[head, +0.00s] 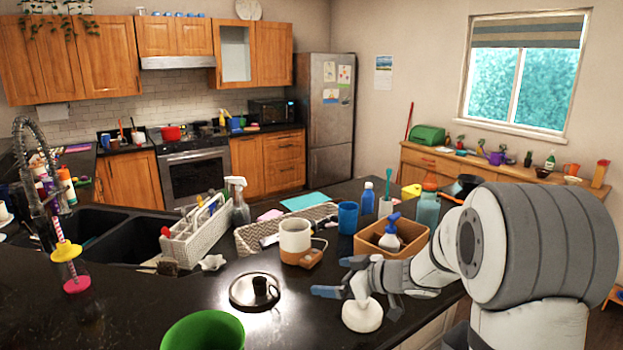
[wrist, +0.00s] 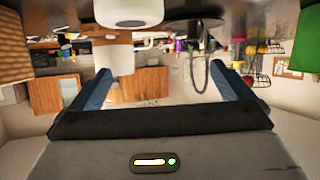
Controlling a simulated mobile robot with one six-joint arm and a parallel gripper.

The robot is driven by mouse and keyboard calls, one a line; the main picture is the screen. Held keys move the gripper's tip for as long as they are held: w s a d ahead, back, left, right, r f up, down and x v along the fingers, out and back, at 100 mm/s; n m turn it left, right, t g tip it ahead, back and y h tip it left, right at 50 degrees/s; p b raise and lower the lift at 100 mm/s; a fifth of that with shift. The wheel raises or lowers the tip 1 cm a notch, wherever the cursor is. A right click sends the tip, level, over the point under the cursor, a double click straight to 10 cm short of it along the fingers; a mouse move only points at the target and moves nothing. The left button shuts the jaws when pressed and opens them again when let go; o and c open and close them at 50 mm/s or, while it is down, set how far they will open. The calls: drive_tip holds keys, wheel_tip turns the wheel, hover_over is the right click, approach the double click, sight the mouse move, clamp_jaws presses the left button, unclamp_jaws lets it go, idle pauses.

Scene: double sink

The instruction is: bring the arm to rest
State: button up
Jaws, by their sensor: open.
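My gripper (head: 339,277) is at the end of my arm, which reaches in from the right over the dark counter (head: 300,325). Its blue-tipped fingers point left and are apart. The wrist view, which looks upside down, shows both fingers of my gripper (wrist: 165,85) spread wide with nothing held between them. A white rounded object (head: 362,316) sits on the counter just below the gripper in the head view; I cannot tell whether they touch. A white mug (head: 295,236) stands behind the gripper, to its left.
A black lid (head: 256,290) lies left of the gripper, with a green bowl (head: 203,330) at the front. A brown caddy (head: 391,238) with a spray bottle stands behind my wrist. A blue cup (head: 347,217) and a white basket (head: 195,232) stand farther back. The front counter has bare room.

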drive_tip(key=d+r+m+t+h, duration=0.4)
drive_tip(key=d+r+m+h, duration=0.1)
drive_tip(key=d+h, duration=0.2)
drive_tip(key=s+d+m+g+h+b, duration=0.1)
drive_tip(key=s+d+m+h+b, duration=0.1)
drive_tip(key=s+d+m+h, duration=0.45)
drive_tip(key=s+a+f+g+y, duration=0.1)
drive_tip(key=s+a+f+g, duration=0.1)
drive_tip(key=s, duration=0.9)
drive_tip(key=s+a+f+g+y, duration=0.1)
drive_tip(key=s+g, duration=0.4)
drive_tip(key=s, duration=0.7)
wheel_tip(320, 180, down, 3)
drive_tip(key=shift+a+r+y+b, duration=0.15)
drive_tip(key=shift+a+y+b, duration=0.25)
drive_tip(key=shift+a, duration=0.25)
